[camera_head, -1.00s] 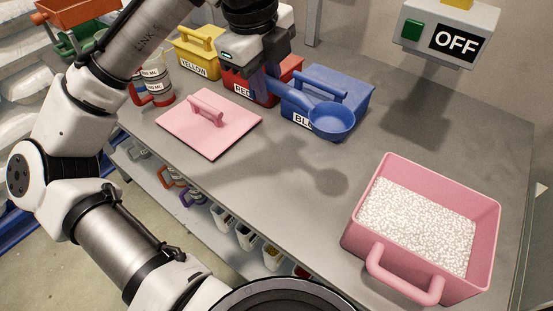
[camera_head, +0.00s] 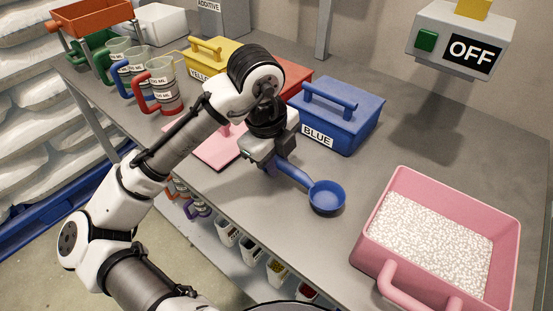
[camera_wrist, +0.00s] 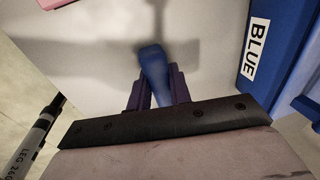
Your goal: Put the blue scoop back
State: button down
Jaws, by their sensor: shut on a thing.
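The blue scoop (camera_head: 326,196) is held by its handle in my gripper (camera_head: 270,166), with its bowl pointing right over the table's front part. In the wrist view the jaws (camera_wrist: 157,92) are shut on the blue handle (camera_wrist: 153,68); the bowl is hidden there. The lidded blue box (camera_head: 345,112), labelled BLUE, stands behind the scoop and apart from it. Part of the box (camera_wrist: 285,50) also shows at the right of the wrist view. The scoop looks raised above the table, but its exact height is hard to tell.
A pink bin (camera_head: 505,222) of white pellets stands at the right. A pink lid (camera_head: 214,150) lies left of my gripper, partly hidden. Yellow (camera_head: 212,56) and red (camera_head: 298,78) boxes and several measuring jugs (camera_head: 160,82) stand behind. Containers hang below the table's front edge.

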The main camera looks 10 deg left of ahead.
jog(key=c, duration=1.3)
grip_release()
jog(key=r, duration=0.4)
jog(key=s+a+r+p, duration=0.1)
jog(key=r, duration=0.7)
jog(key=shift+s+a, duration=0.25)
jog(key=shift+s, duration=0.1)
